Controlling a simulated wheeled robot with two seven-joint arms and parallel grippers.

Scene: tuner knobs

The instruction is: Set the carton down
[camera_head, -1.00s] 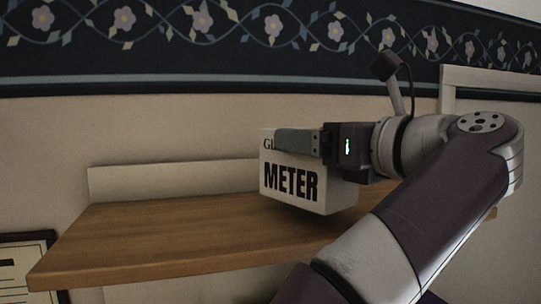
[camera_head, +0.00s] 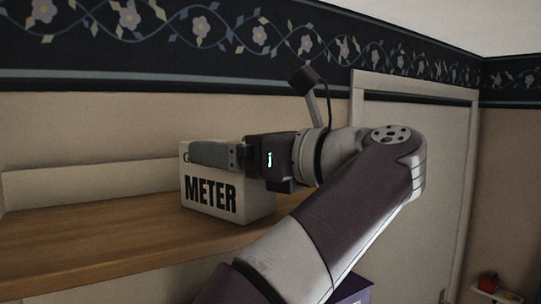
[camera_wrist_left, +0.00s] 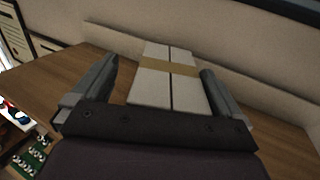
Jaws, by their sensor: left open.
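The white carton (camera_head: 228,196) with black "METER" lettering stands upright on the wooden shelf (camera_head: 95,240) in the head view. Its underside appears to rest on the board. My left gripper (camera_head: 205,152) is at the carton's upper part, with one finger across the front and hiding some lettering. In the left wrist view, the carton top (camera_wrist_left: 165,75) with a tan tape strip lies between the spread fingers of the gripper (camera_wrist_left: 160,66). A gap shows at the left finger; the right finger is close beside the carton. My right gripper is not in view.
A pale back ledge (camera_head: 90,178) runs along the wall behind the shelf. Bare shelf lies left of the carton. A door (camera_head: 425,170) is at the right. A purple object (camera_head: 352,290) is low behind my arm.

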